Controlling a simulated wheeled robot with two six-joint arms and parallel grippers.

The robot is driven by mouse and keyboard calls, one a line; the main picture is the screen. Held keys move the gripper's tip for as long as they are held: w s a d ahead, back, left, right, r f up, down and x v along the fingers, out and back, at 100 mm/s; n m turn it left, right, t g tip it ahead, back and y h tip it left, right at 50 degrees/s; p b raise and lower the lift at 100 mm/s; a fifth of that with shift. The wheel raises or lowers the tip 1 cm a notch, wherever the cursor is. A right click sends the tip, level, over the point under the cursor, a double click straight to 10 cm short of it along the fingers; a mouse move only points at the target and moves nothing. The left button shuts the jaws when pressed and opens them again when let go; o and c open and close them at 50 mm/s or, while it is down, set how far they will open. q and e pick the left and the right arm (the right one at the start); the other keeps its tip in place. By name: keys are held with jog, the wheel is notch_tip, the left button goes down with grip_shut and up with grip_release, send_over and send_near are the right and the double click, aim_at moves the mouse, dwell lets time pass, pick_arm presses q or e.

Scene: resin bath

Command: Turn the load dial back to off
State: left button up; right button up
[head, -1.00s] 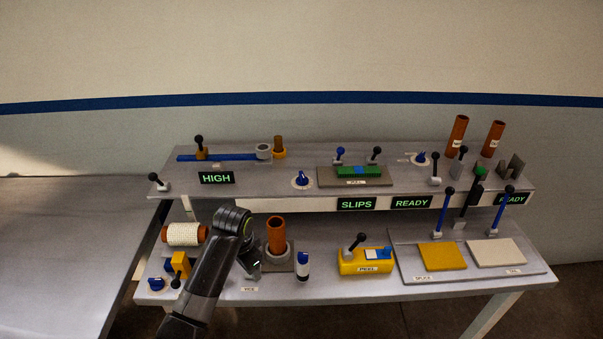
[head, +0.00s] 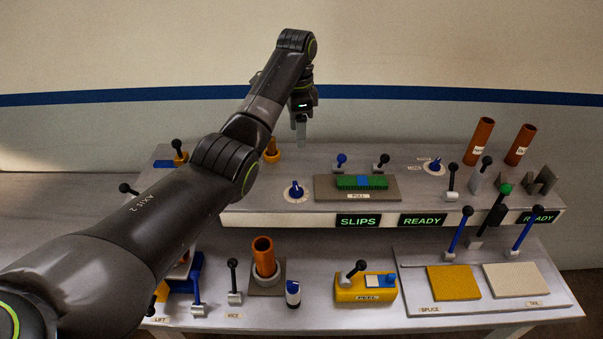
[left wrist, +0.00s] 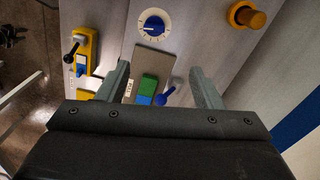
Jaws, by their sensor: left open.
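A blue dial (head: 295,192) on a white round scale sits on the upper shelf, left of the plate with the green and blue block. It also shows in the left wrist view (left wrist: 153,24), beyond my fingers. A second blue dial (head: 434,167) sits further right on the same shelf. I cannot read which one is the load dial, nor its setting. My left gripper (head: 300,131) is open and empty, pointing down above the back of the upper shelf. Its two fingers also show apart in the left wrist view (left wrist: 160,82). My right gripper is not in view.
The plate (head: 330,192) carries the green and blue block (head: 362,182). A blue-knobbed lever (head: 341,161) and a black-knobbed lever (head: 381,162) stand behind it. An orange peg (head: 272,152) is left of the gripper. Orange tubes (head: 480,140) stand at the right. My left arm hides the left side.

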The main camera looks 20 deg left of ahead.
pick_arm(q)
jog(key=s+b, duration=0.2)
jog(key=b, duration=0.3)
send_over(296, 185)
notch_tip(296, 185, down, 6)
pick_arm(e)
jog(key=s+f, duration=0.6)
pick_arm(q)
notch_tip(296, 185, down, 4)
jog(key=p, duration=0.2)
jog(key=shift+s+p, duration=0.1)
jog(key=shift+p, duration=0.2)
notch_tip(296, 185, down, 6)
jog(key=shift+p, duration=0.5)
jog(key=shift+f, duration=0.2)
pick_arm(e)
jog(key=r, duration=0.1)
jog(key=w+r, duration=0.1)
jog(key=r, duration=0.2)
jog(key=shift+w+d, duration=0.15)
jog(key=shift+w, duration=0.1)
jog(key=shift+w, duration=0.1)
